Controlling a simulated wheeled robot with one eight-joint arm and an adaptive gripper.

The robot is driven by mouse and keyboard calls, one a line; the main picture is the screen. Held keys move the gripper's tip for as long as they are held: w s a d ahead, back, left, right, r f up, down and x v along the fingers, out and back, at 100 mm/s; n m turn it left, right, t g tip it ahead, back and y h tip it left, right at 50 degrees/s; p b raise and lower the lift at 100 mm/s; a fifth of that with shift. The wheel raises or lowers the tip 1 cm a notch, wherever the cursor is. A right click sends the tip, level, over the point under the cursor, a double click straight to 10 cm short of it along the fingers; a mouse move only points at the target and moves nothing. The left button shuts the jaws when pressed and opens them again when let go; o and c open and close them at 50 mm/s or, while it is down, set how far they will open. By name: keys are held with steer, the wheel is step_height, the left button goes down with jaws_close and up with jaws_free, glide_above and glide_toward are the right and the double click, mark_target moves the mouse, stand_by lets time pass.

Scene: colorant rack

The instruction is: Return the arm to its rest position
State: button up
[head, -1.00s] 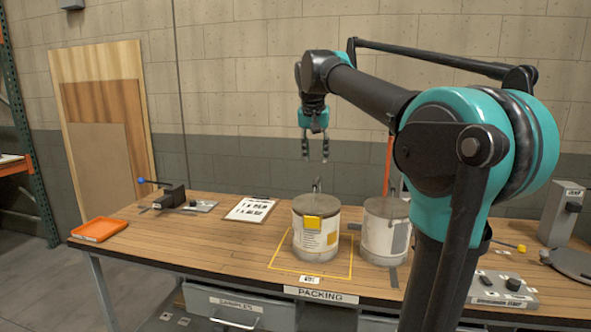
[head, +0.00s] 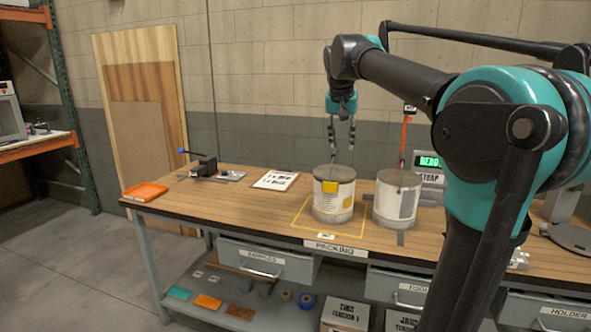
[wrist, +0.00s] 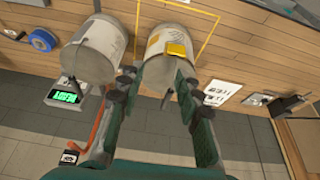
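My gripper (head: 341,147) hangs pointing down from my raised arm, above the bench and in front of the wall. Its two fingers are apart with nothing between them. In the wrist view my gripper (wrist: 150,80) also shows with spread fingers. A white can with a yellow label (head: 333,205) stands upright below it, inside a yellow outline on the bench; it also shows in the wrist view (wrist: 163,45). The gripper appears clear of this can. A second can with a grey label (head: 397,205) stands to its right. My upper arm covers the right part of the bench.
The wooden bench (head: 237,200) holds an orange tray (head: 145,192), a blue-knobbed device (head: 204,166) and a printed sheet (head: 275,180). A scale with a green display (head: 429,162) stands behind the cans. Drawers (head: 262,258) sit under the top. Floor at left is clear.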

steer(key=s+d+f+n, duration=0.15)
steer(key=s+f, duration=0.25)
steer(key=f, duration=0.6)
steer(key=s+d+f, duration=0.2)
steer(key=s+f, duration=0.2)
steer(key=f, duration=0.6)
steer(key=s+d+f+n+y, duration=0.1)
steer(key=s+f+n, duration=0.1)
steer(key=s+f, duration=1.6)
steer(key=shift+d+f, duration=0.3)
steer(key=shift+f, duration=0.25)
steer(key=shift+s, duration=0.1)
